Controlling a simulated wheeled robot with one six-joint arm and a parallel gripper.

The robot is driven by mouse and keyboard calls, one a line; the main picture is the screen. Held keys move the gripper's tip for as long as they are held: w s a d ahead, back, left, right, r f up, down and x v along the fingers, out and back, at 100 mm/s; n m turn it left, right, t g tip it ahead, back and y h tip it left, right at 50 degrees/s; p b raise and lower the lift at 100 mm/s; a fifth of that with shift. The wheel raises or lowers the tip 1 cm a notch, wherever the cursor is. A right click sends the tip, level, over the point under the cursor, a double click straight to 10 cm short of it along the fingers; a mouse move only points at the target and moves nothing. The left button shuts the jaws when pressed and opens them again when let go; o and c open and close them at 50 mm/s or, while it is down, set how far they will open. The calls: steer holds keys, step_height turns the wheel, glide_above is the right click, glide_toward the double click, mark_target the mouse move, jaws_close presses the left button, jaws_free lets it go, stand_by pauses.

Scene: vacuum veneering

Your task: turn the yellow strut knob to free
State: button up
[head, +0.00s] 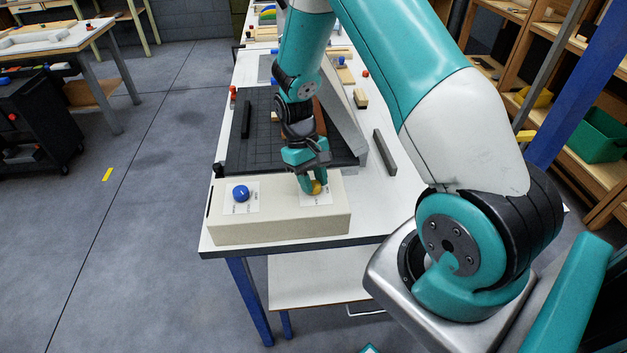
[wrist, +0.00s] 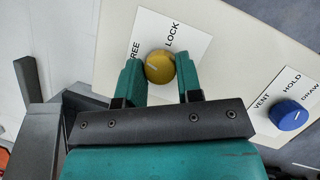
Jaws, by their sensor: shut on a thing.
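The yellow strut knob (wrist: 159,66) sits on a white label plate (wrist: 186,42) marked FREE on the left and LOCK at the upper right in the wrist view. A pale mark shows on its face, but I cannot tell surely which word it points to. My gripper (wrist: 160,74) is over the knob with a teal finger on each side, shut on it. In the head view the knob (head: 316,187) shows partly behind my gripper (head: 311,184), on the right part of a beige control box (head: 280,228).
A blue knob (wrist: 288,115) with VENT, HOLD and DRAW labels is on the same box, left of the yellow one in the head view (head: 241,193). Behind the box lies a dark gridded bed (head: 245,150) with a grey bar (head: 384,152) to its right.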

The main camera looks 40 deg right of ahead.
steer(key=shift+n+h, duration=0.6)
steer(key=shift+n, duration=0.9)
steer(key=o, duration=0.9)
steer(key=shift+o, duration=0.2)
steer(key=shift+r, duration=0.1)
steer(key=b+v, duration=0.3)
steer(key=v, duration=1.4)
steer(key=shift+a+r+b, duration=0.15)
steer(key=shift+r+b, duration=0.05)
steer(key=shift+b, duration=0.1)
